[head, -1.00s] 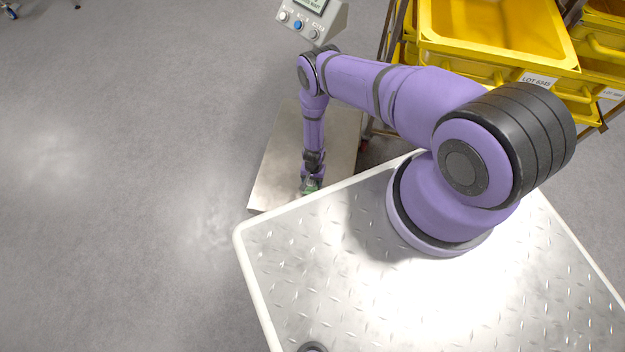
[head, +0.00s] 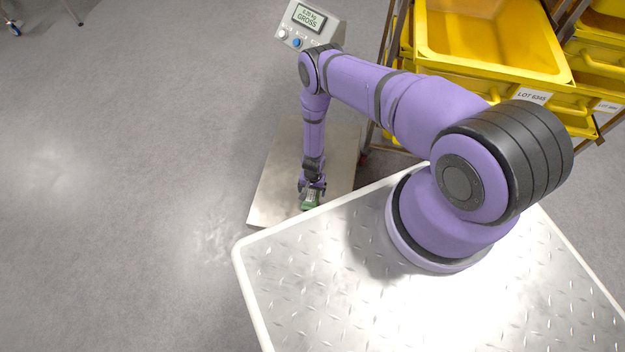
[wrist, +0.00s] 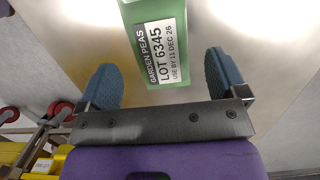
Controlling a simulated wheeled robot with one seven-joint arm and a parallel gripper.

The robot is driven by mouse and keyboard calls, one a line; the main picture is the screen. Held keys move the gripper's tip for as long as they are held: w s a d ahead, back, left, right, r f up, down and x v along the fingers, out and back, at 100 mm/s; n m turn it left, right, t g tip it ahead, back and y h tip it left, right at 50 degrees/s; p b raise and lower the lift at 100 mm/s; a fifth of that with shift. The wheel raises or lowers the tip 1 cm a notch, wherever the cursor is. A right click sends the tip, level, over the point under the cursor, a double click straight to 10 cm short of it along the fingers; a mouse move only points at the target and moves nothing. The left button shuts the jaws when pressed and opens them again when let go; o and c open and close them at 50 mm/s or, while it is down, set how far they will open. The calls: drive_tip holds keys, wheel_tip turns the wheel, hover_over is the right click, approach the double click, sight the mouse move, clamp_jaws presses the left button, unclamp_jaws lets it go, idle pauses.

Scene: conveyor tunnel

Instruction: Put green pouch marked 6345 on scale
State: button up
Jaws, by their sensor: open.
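The green pouch (wrist: 122,14) shows a white label reading GARDEN PEAS, LOT 6345 in the wrist view. It lies on the bare metal plate of the scale (wrist: 285,50). In the head view, the pouch (head: 311,199) is near the front edge of the scale plate (head: 273,190). My gripper (wrist: 165,62) is open, with its blue fingers on either side of the pouch's labelled end and gaps on both sides. In the head view my gripper (head: 312,186) is low over the plate, just behind the pouch and partly hiding it.
The scale's display (head: 309,18) reads in kg with GROSS. Yellow crates (head: 490,45) stand on a rack at the upper right, one labelled LOT 6345. My own white-rimmed deck fills the lower right. The grey floor (head: 120,200) at left is clear.

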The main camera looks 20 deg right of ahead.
wheel_tip(320, 180, up, 8)
drive_tip(key=w, duration=0.1)
drive_tip(key=shift+d, duration=0.35)
drive_tip(key=w+r+n+t, duration=0.1)
drive_tip(key=w+r, duration=0.5)
drive_tip(key=r, duration=0.6)
drive_tip(key=w+r+n+t+y, duration=0.1)
drive_tip(key=w+r, duration=0.4)
drive_tip(key=r, duration=0.7)
drive_tip(key=w+r+n, duration=0.1)
drive_tip(key=w+r, duration=0.5)
drive_tip(key=r, duration=0.6)
wheel_tip(320, 180, up, 16)
drive_tip(key=n+t, duration=0.1)
drive_tip(key=s+d+r+n+t, duration=0.1)
drive_tip(key=s+r, duration=0.6)
drive_tip(key=r, duration=0.5)
drive_tip(key=s+d+r+n+t, duration=0.1)
drive_tip(key=s+r, duration=0.5)
drive_tip(key=r, duration=0.6)
drive_tip(key=s+d+r+h, duration=0.1)
drive_tip(key=s+r, duration=0.4)
drive_tip(key=s, duration=0.8)
drive_tip(key=s+d+r+n+t+h, duration=0.1)
drive_tip(key=s+r, duration=0.4)
drive_tip(key=s, duration=0.8)
drive_tip(key=shift+s+d+r+t, duration=0.2)
drive_tip(key=shift+d+t, duration=0.1)
drive_tip(key=shift+d, duration=0.35)
